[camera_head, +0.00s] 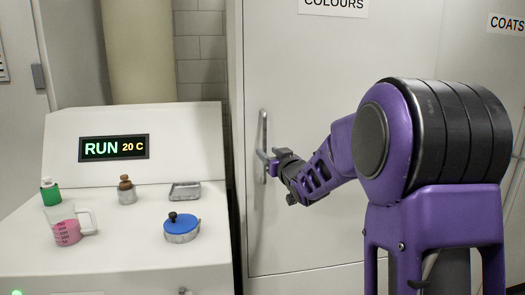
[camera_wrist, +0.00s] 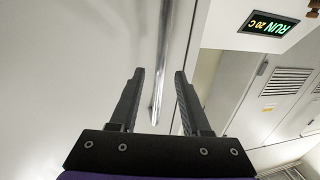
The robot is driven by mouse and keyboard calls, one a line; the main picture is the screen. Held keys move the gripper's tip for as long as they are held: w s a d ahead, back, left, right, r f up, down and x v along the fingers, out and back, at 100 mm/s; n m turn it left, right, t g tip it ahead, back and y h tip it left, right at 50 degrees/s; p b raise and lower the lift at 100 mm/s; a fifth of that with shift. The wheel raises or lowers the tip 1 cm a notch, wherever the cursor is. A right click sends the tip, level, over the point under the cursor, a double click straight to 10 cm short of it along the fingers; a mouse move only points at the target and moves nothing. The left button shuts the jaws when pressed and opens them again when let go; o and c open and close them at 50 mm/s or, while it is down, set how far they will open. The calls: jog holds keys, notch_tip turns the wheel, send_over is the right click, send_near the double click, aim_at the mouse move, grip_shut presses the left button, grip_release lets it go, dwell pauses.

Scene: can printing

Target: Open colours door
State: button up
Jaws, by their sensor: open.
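The colours door (camera_head: 335,80) is a tall off-white panel with a "COLOURS" label (camera_head: 334,5) at its top. It looks closed. Its handle (camera_head: 263,130) is an upright metal bar near the door's left edge. My gripper (camera_head: 268,163) is at the lower half of the handle in the head view. In the wrist view, the handle (camera_wrist: 159,75) runs between the two dark fingers of my gripper (camera_wrist: 158,85), which are apart. I cannot tell whether either finger touches the bar.
A white machine with a "RUN 20 C" display (camera_head: 114,148) stands left of the door. On it are a beaker of pink liquid (camera_head: 66,228), a blue-lidded pot (camera_head: 182,228), a green-bodied bottle (camera_head: 50,192), a small weight (camera_head: 126,190) and a metal tray (camera_head: 185,191). A "COATS" door is at the right.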

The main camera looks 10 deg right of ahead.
aim_at(265, 150)
jog(key=shift+w+a, duration=0.2)
jog(key=shift+w, duration=0.75)
jog(key=shift+w+a, duration=0.15)
jog(key=shift+w, duration=0.75)
grip_shut()
